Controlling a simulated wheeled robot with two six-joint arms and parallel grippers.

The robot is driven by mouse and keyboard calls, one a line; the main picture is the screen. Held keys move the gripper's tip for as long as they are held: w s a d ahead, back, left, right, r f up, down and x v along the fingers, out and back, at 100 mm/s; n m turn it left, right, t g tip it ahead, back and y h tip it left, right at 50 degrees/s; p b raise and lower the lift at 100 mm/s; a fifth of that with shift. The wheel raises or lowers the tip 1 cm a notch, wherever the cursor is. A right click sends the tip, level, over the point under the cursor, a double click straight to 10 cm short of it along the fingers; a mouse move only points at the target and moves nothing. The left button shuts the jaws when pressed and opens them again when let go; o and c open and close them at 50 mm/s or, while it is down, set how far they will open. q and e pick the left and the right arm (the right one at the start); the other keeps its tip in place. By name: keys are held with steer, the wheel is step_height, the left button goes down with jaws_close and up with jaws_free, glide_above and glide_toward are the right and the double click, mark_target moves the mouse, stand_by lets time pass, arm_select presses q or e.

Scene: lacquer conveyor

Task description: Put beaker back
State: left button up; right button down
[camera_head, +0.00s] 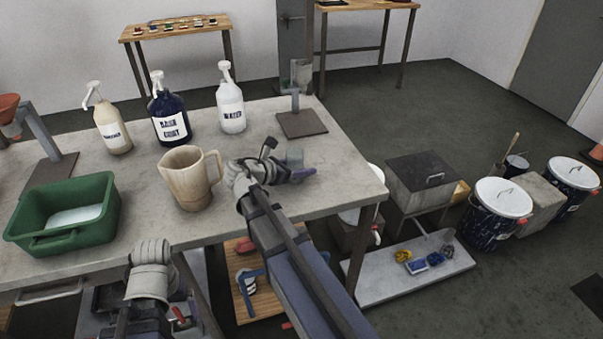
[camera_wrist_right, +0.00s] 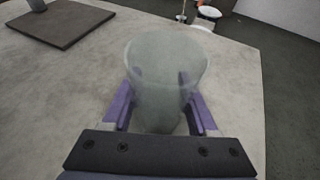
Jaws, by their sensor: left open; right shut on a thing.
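A small translucent grey beaker (camera_wrist_right: 165,70) stands upright between the purple fingers of my right gripper (camera_wrist_right: 160,118) in the right wrist view. The gripper is shut on it, above or on the grey table (camera_head: 345,188) near its right part; I cannot tell if the beaker touches the tabletop. In the head view the beaker (camera_head: 294,157) is small and partly hidden by my right gripper (camera_head: 298,172). My left gripper (camera_head: 151,252) is low at the table's front edge, open, away from the beaker; its fingertips are hard to make out.
A stand with a dark base plate (camera_head: 302,124) is behind the beaker. A tan pitcher (camera_head: 186,180) is left of my right gripper. Pump bottles (camera_head: 170,118) line the back. A green tub (camera_head: 62,232) is at left. The table's right edge is close.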

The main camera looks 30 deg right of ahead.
steer(key=shift+r, duration=0.1)
steer(key=shift+f, duration=0.25)
steer(key=shift+c, duration=0.9)
jaws_free()
steer(key=shift+r, duration=0.1)
steer(key=shift+a+r+p, duration=0.3)
steer(key=shift+r, duration=0.05)
steer(key=p+v, duration=0.4)
steer(key=v, duration=0.6)
steer(key=shift+a, duration=0.15)
steer(key=shift+s+a+r, duration=0.1)
steer(key=shift+a+r, duration=0.05)
steer(key=shift+a, duration=0.35)
steer(key=shift+d, duration=0.1)
